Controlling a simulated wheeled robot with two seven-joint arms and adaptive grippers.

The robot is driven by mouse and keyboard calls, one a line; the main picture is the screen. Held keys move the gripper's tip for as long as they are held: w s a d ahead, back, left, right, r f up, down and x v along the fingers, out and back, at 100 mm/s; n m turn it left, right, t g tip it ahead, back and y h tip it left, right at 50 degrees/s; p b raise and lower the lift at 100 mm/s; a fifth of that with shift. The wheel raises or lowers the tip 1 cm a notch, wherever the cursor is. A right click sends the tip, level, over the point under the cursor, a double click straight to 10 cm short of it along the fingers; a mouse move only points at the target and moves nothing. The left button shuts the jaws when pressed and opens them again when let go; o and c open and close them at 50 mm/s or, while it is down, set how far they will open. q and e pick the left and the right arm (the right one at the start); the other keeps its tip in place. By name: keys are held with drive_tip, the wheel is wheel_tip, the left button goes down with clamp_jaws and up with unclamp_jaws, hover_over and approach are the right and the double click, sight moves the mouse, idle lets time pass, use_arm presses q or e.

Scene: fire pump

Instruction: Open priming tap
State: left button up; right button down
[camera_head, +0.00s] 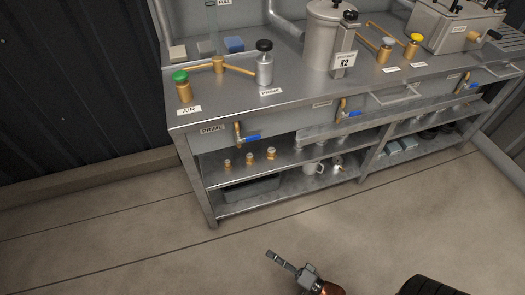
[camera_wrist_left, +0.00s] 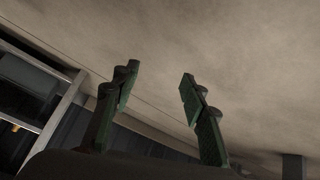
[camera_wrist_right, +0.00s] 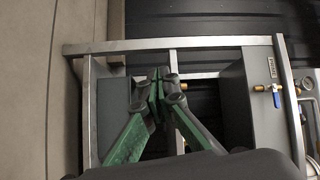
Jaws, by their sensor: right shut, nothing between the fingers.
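A brass tap with a blue lever (camera_head: 247,138) is on the bench's front face beside a PRIME label (camera_head: 212,128). The blue lever also shows at the right of the right wrist view (camera_wrist_right: 276,96). Another PRIME label (camera_head: 271,91) lies on the bench top by a silver valve with a black knob (camera_head: 264,62). My right gripper (camera_head: 271,256) is low in front of the bench, apart from the tap. It is shut and empty in the right wrist view (camera_wrist_right: 160,86). My left gripper (camera_wrist_left: 158,82) is open and empty over bare floor, outside the head view.
The steel bench (camera_head: 218,110) carries a green-knobbed AIR valve (camera_head: 182,88), a K2 tank (camera_head: 322,45) and a yellow-knobbed valve (camera_head: 412,50). More blue-lever taps (camera_head: 347,114) are along its front. Shelves below hold brass fittings (camera_head: 250,159).

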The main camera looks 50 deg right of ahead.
sight(249, 139)
use_arm(q)
wheel_tip(249, 139, up, 7)
drive_tip(key=s+g+p, duration=0.1)
drive_tip(key=g+p, duration=0.2)
drive_tip(key=shift+s+d+p, duration=0.3)
drive_tip(key=shift+d+p, duration=0.1)
use_arm(e)
drive_tip(key=w+d+r+m+t+h, duration=0.1)
drive_tip(key=w+d+r+m+h, duration=0.2)
drive_tip(key=w+r+m+h, duration=0.2)
drive_tip(key=w+d+r+m+t+h, duration=0.2)
drive_tip(key=w+d+r+m+h, duration=0.2)
drive_tip(key=r+m, duration=0.6)
drive_tip(key=w+d+r+m+t+h, duration=0.1)
drive_tip(key=w+d+r+m+h, duration=0.3)
drive_tip(key=m, duration=0.9)
wheel_tip(249, 139, up, 3)
drive_tip(key=w+h, duration=0.1)
drive_tip(key=h, duration=0.2)
drive_tip(key=shift+w+d+r, duration=0.2)
drive_tip(key=shift+w+d, duration=0.05)
drive_tip(key=shift+w, duration=0.15)
